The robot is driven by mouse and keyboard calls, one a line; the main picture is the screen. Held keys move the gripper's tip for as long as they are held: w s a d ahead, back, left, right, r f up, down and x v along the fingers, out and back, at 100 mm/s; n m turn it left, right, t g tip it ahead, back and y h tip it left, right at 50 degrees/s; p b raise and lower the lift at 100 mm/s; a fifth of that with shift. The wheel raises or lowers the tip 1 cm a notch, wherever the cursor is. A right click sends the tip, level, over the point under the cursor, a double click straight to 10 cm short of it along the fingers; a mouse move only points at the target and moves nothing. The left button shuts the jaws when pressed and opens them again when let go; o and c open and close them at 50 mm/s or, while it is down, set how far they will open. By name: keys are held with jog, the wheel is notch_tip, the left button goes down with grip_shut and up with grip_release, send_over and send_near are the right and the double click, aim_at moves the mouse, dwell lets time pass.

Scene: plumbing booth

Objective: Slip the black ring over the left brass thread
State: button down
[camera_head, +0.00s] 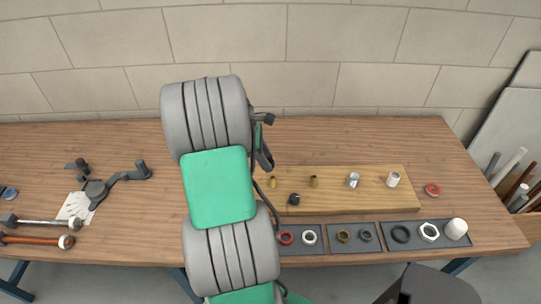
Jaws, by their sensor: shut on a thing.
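The left brass thread (272,183) stands upright on the wooden board, just right of my arm. A second brass thread (314,182) stands to its right. No ring can be made out around the left thread. My gripper (265,157) shows only in part, as dark pieces beside my arm above the left end of the board. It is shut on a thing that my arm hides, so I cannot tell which. A small black piece (293,199) sits on the board between the brass threads, nearer the front. In the trays lie a dark ring (366,235) and a larger black ring (401,233).
The wooden board (340,204) also bears a chrome stub (353,180) and a white stub (393,179). Grey trays (325,248) line the front edge. A red roll (433,190) lies at right. Tools (40,222) lie at left. A block wall stands behind.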

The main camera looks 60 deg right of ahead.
aim_at(273, 177)
jog(key=shift+s+d+f, duration=0.1)
jog(key=shift+s+d, duration=0.35)
jog(key=shift+s, duration=0.2)
jog(key=shift+f+b, duration=2.05)
jog(key=shift+b, duration=0.8)
jog(key=shift+f+b, duration=0.45)
jog(key=shift+f, duration=0.95)
grip_release()
notch_tip(273, 177, up, 5)
jog(key=p, duration=0.6)
jog(key=shift+r, duration=0.15)
jog(key=shift+w, duration=0.1)
